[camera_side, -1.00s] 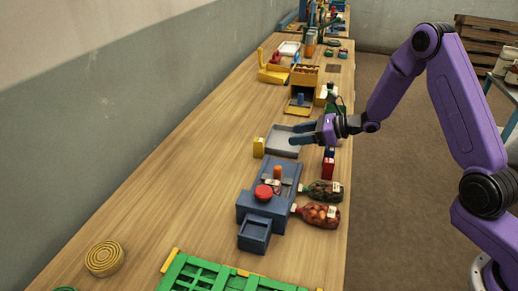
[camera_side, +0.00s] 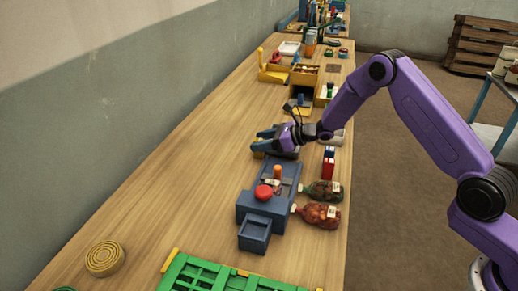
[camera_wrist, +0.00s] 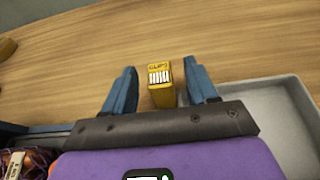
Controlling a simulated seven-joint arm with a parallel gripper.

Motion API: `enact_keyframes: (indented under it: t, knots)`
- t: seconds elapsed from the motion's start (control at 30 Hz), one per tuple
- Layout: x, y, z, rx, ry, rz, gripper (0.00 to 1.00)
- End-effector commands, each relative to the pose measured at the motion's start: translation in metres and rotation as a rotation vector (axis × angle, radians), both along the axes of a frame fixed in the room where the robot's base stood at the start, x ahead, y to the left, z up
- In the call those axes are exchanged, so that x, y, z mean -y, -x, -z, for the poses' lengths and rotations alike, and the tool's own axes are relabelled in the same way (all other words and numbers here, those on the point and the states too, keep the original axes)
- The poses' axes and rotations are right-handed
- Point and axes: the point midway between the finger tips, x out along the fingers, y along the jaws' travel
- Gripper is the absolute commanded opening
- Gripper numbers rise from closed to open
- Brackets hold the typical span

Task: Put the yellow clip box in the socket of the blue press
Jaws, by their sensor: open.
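The yellow clip box (camera_wrist: 160,88) stands upright on the table in the wrist view, with a "CLIPS" label on top. My gripper (camera_wrist: 160,85) is open, one blue finger on each side of the box, with gaps showing. In the side view my gripper (camera_side: 262,140) is low over the box's place and hides most of it. The blue press (camera_side: 256,208), with a red knob (camera_side: 263,192) and an orange peg, stands nearer the camera. I cannot tell which recess is its socket.
A grey tray (camera_wrist: 262,105) lies right beside the box in the wrist view. Two net sacks (camera_side: 318,215) (camera_side: 324,190) lie right of the press. A green crate (camera_side: 215,278) and a yellow coil (camera_side: 104,258) are in front.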

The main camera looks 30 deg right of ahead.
Motion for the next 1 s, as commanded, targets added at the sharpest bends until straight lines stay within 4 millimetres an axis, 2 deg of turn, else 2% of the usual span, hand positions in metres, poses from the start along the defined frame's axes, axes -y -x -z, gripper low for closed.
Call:
enact_keyframes:
  t: [0.3,0.33,0.4,0.5,0.83,1.0]
  knots:
    - [-0.003,-0.003,0.002,-0.001,-0.001,0.000,0.57]
    - [-0.003,-0.003,0.002,-0.001,-0.001,0.000,0.51]
    - [-0.003,-0.003,0.002,-0.001,-0.001,0.000,0.28]
    - [-0.003,-0.003,0.002,-0.001,-0.001,0.000,0.02]
    - [-0.003,-0.003,0.000,-0.001,-0.001,0.000,0.00]
    - [-0.003,-0.003,-0.009,0.001,-0.001,0.000,0.00]
